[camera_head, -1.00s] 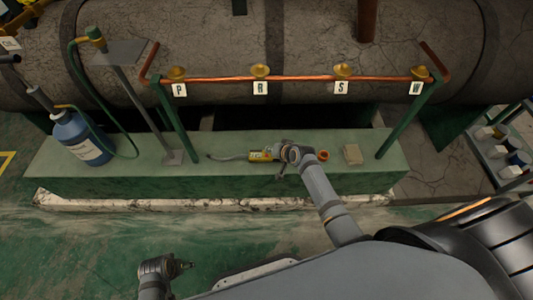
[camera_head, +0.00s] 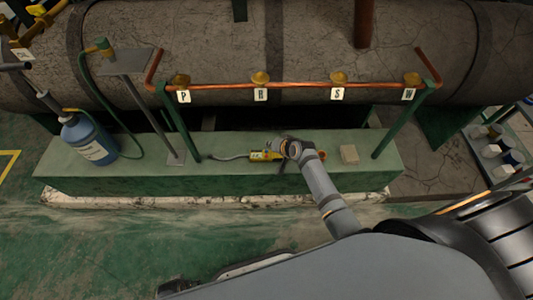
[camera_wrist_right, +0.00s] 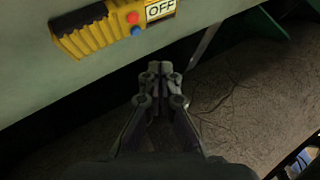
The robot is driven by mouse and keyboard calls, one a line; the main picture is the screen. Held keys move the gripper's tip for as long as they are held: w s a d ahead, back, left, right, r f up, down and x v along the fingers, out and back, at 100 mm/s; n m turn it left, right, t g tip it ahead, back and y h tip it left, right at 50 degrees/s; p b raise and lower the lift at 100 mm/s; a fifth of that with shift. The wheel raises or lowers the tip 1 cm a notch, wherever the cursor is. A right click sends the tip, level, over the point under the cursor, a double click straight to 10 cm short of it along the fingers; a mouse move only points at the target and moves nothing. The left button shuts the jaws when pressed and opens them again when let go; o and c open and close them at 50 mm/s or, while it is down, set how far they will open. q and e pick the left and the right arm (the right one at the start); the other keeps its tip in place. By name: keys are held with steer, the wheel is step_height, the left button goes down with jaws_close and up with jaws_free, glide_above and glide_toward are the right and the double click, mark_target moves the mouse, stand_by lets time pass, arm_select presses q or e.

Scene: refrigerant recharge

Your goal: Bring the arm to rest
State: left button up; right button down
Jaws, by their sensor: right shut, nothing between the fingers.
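My right gripper (camera_head: 281,170) hangs at the front edge of the green plinth, beside a yellow handheld device (camera_head: 262,156) lying on its top. In the right wrist view the fingers of my right gripper (camera_wrist_right: 160,72) are together with nothing between them. The yellow device (camera_wrist_right: 92,30) lies above and left of the fingertips there, apart from them, with an OFF label and red and blue buttons. My right forearm hides part of the plinth. Only a dark bit of my left arm shows at the bottom edge of the head view; its fingers cannot be made out.
The green plinth (camera_head: 110,182) carries a blue bottle (camera_head: 90,142), a pale block (camera_head: 349,154) and an orange ring-like part (camera_head: 321,155). A shelf (camera_head: 497,150) stands right. Floor in front is clear.

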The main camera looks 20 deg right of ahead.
arm_select(q)
steer(key=shift+f, duration=0.1)
stand_by(0.4)
